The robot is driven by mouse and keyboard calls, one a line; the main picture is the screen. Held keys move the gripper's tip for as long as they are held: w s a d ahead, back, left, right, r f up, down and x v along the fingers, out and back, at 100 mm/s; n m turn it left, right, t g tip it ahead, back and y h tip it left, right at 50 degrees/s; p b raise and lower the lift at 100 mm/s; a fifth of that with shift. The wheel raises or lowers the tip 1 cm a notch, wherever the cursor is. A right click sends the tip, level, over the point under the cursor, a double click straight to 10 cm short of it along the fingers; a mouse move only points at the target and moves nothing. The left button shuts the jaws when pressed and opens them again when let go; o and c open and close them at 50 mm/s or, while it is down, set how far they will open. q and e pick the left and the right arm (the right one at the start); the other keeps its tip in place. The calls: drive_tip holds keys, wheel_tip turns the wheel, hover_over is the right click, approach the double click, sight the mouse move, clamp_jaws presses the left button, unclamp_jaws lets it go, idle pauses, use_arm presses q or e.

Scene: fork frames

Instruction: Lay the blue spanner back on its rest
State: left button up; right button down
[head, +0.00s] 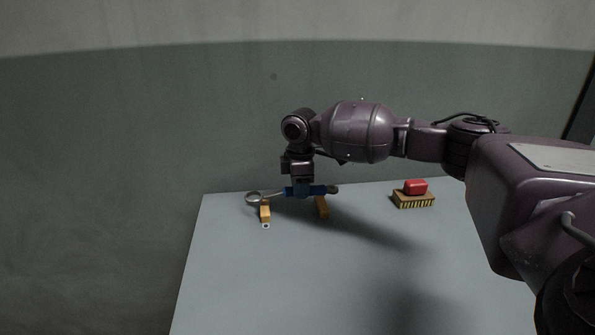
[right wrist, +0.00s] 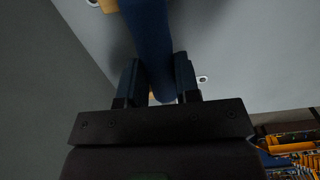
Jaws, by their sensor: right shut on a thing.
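The blue spanner (head: 317,190) has a blue grip, a thin pale shaft and a rounded grey end (head: 253,199) at the left. My right gripper (head: 303,189) is shut on its blue grip from above. In the right wrist view the blue grip (right wrist: 150,45) runs between the two fingers. The rest shows as two wooden blocks, a left one (head: 265,214) and a right one (head: 321,208). The spanner lies across above both, roughly level; I cannot tell whether it touches them. My left gripper is not in view.
The grey table (head: 250,280) is clear in front of the rest. The rest is near the table's far left corner.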

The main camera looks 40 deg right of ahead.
drive_tip(key=shift+f, duration=0.8)
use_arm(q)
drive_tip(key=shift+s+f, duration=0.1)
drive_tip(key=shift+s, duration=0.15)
use_arm(e)
drive_tip(key=shift+f, duration=0.1)
drive_tip(key=c, duration=0.8)
unclamp_jaws()
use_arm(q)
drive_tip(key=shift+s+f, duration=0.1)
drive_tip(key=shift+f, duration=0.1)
use_arm(e)
drive_tip(key=shift+f, duration=0.1)
